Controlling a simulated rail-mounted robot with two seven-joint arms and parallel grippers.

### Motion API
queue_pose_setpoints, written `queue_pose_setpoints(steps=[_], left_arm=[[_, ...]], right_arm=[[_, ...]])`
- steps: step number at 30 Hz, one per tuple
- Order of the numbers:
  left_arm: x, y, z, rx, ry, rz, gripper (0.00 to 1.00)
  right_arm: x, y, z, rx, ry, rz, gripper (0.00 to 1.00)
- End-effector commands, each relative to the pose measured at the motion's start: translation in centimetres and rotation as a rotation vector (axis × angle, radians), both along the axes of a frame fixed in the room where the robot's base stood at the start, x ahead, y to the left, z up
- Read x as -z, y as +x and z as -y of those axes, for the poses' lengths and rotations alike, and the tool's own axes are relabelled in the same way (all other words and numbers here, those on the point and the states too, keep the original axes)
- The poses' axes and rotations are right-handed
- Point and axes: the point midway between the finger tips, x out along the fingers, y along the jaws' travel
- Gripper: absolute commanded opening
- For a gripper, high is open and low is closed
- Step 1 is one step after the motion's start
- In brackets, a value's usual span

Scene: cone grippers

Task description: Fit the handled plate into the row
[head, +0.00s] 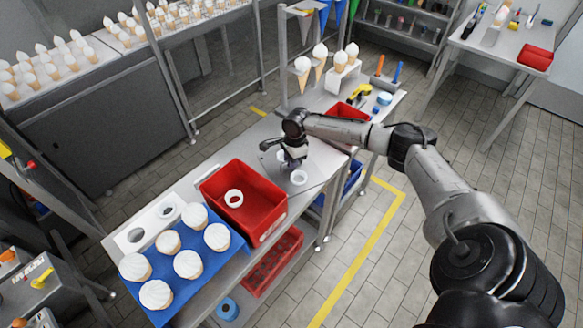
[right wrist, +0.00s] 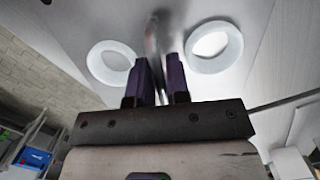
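My right gripper (head: 293,160) is low over the right half of the long worktable, among white rings. In the right wrist view its two dark purple fingers (right wrist: 160,82) stand close together on either side of a blurred grey upright handle (right wrist: 154,45). They look shut on it. The handle rises from a pale grey plate (right wrist: 165,14) with two white rings, one on each side, left (right wrist: 111,62) and right (right wrist: 214,47). One ring (head: 299,177) shows clearly in the head view; the gripper partly hides the plate. My left gripper is not in view.
A cone stand (head: 330,82) and tools are at the right end.

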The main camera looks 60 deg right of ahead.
Motion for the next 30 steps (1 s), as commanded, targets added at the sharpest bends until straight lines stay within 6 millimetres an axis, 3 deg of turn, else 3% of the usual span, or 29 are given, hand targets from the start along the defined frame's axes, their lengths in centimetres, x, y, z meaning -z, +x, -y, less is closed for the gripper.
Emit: queue_pose_setpoints(steps=[5,30], left_arm=[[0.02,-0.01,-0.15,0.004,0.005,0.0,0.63],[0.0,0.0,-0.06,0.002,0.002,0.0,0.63]], right_arm=[[-0.01,-0.02,0.01,0.0,0.0,0.0,0.0],[-0.02,-0.03,0.02,0.0,-0.001,-0.001,0.0]])
